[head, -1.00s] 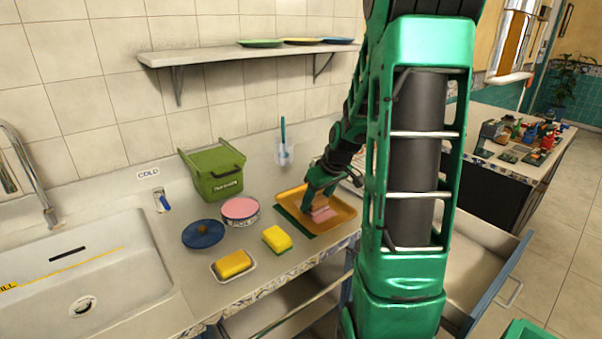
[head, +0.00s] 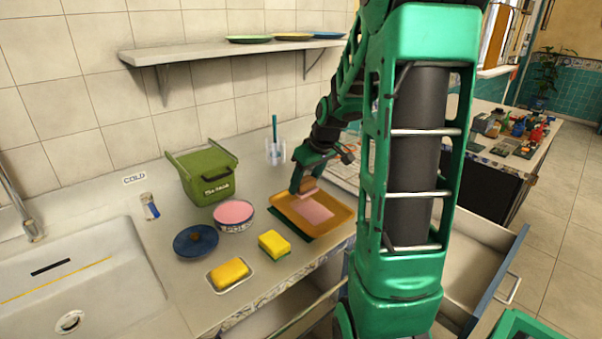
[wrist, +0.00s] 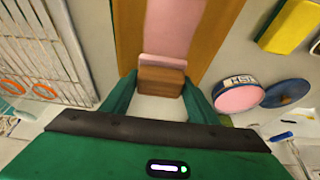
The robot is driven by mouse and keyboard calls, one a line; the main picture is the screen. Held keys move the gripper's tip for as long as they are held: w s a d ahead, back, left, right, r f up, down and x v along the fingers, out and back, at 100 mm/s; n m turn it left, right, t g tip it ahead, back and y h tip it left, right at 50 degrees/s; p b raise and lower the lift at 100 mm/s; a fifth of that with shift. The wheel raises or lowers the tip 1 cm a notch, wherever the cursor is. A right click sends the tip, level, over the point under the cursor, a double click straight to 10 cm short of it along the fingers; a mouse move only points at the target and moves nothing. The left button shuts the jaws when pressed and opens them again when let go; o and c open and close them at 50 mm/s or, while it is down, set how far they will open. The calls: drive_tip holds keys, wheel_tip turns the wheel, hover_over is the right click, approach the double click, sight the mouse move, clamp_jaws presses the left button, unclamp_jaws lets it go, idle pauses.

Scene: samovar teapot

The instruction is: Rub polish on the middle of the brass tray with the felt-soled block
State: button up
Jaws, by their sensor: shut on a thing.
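The brass tray (head: 337,224) lies on the counter on a green mat (head: 281,226). A pink patch of polish (head: 316,211) covers its middle. My gripper (head: 302,190) is at the tray's back left part. It is shut on the wooden block (wrist: 161,82), whose pink-stained felt edge (wrist: 163,61) shows in the wrist view. The block sits at the end of the pink patch; whether it touches the tray is hard to tell. An open round tin of pink polish (head: 234,215) stands left of the tray, with its blue lid (head: 195,241) beside it.
A yellow sponge (head: 274,244) and a yellow bar in a dish (head: 230,274) lie left of the tray near the front edge. A green bin (head: 205,175) stands behind the tin. A sink (head: 85,270) is far left, an open drawer (head: 470,255) right.

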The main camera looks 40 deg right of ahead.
sight(304, 179)
drive_tip(key=shift+r, duration=1.8)
